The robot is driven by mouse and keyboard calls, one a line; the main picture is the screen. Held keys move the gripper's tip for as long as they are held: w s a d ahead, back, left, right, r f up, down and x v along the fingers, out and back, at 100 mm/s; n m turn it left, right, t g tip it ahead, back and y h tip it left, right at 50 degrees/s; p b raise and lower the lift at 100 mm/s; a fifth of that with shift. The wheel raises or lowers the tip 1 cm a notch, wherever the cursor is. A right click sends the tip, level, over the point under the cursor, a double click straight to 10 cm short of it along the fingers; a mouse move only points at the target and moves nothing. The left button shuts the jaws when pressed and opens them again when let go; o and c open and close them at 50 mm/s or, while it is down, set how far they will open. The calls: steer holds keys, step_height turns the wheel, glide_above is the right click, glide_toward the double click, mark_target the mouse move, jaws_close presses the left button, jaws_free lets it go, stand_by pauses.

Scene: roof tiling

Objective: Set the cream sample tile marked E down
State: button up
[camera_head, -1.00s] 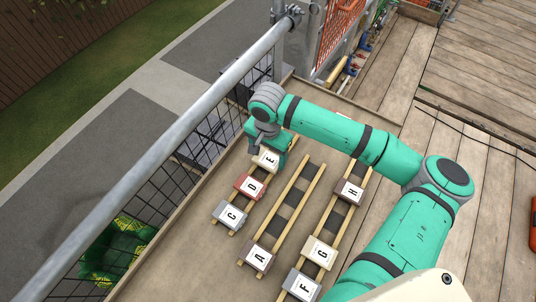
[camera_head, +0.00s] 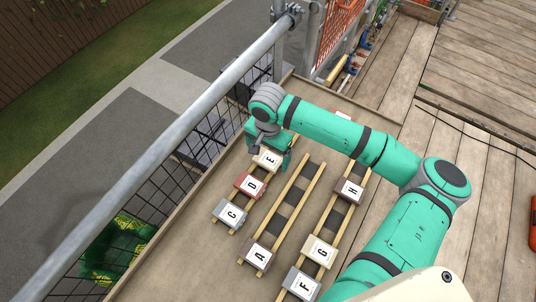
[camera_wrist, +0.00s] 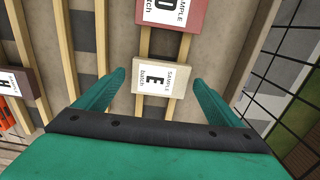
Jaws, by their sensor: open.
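The cream sample tile marked E (camera_head: 267,160) lies on the left pair of wooden battens, beyond the red tile D (camera_head: 250,185). The cream tile also shows in the wrist view (camera_wrist: 158,80), flat across two battens. My gripper (camera_wrist: 160,90) is open, with one teal finger on each side of tile E and a visible gap to each. In the head view my gripper (camera_head: 276,150) is over the far end of the batten pair, and its fingers are partly hidden by my arm. Grey tile C (camera_head: 231,214) lies nearer on the same battens.
Tile A (camera_head: 258,256) lies on the middle battens. Tiles F (camera_head: 301,285), G (camera_head: 319,252) and H (camera_head: 350,190) lie on the right battens. A metal guardrail (camera_head: 180,131) with black mesh runs along the left edge.

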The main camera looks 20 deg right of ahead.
mark_target(268, 159)
step_height(268, 159, up, 13)
steer(key=shift+f, duration=0.2)
stand_by(0.7)
